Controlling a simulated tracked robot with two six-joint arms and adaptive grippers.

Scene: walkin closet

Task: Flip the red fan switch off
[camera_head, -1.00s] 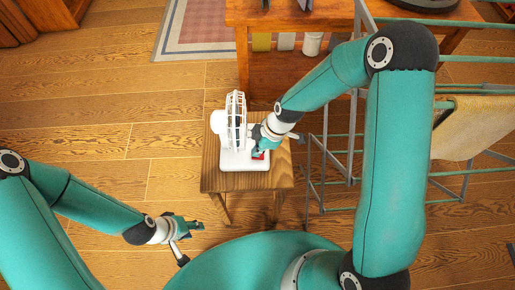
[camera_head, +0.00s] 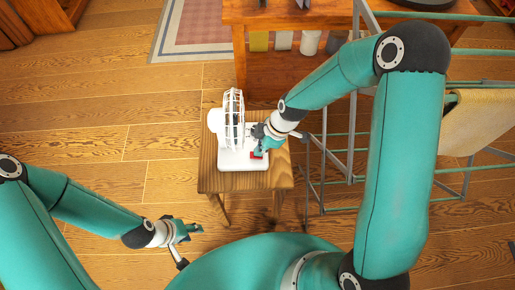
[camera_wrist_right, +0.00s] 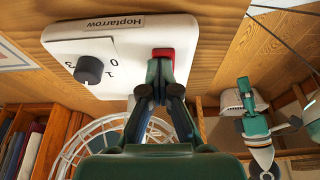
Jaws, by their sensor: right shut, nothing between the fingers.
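A white desk fan (camera_head: 233,120) stands on a small wooden stool, its round cage upright. Its base (camera_head: 240,165) carries the red switch (camera_head: 257,156), partly covered by my gripper in the head view. In the right wrist view the red switch (camera_wrist_right: 163,54) sits on the base panel, beside a dark knob (camera_wrist_right: 89,69) with number marks. My right gripper (camera_head: 261,151) is shut and empty, its fingertips (camera_wrist_right: 160,66) at the near edge of the switch; I cannot tell whether they touch. My left gripper (camera_head: 191,244) hangs open and empty, left of and below the stool.
The wooden stool (camera_head: 209,183) has a little bare top around the fan. A metal drying rack (camera_head: 345,134) with a tan cloth (camera_head: 480,120) stands close on the right. A wooden shelf table (camera_head: 290,14) and a rug (camera_head: 190,35) lie at the back. The floor at left is clear.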

